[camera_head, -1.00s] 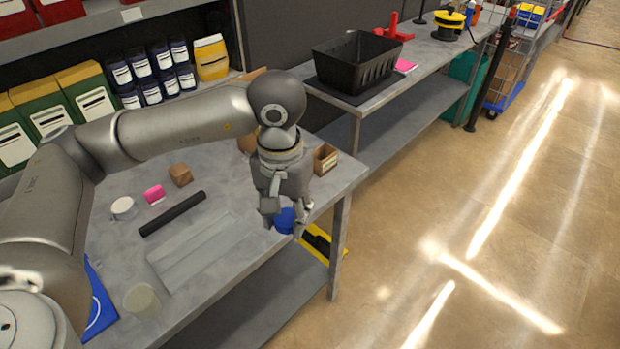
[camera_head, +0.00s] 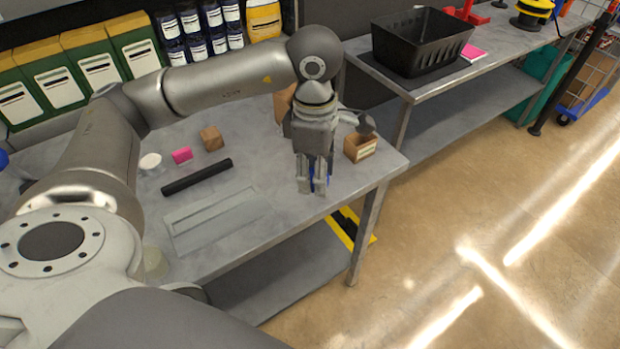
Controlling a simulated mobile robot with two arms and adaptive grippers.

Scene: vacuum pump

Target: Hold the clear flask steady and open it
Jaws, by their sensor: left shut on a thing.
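My left gripper (camera_head: 311,188) points down over the right part of the grey workbench. It is shut on a small blue thing (camera_head: 313,178), mostly hidden by the fingers; I cannot tell whether this is the flask's cap. No clear flask shows plainly in the head view. A pale, translucent round vessel (camera_head: 155,263) stands near the bench's front left, partly hidden by my arm; I cannot tell if it is the flask. My right gripper is not in view.
On the workbench (camera_head: 255,165) lie a black bar (camera_head: 197,177), a pink block (camera_head: 182,155), a brown block (camera_head: 212,138), a white round item (camera_head: 150,162) and flat grey plates (camera_head: 218,222). A small cardboard box (camera_head: 361,148) stands right of the gripper. A black crate (camera_head: 420,42) is on the far table.

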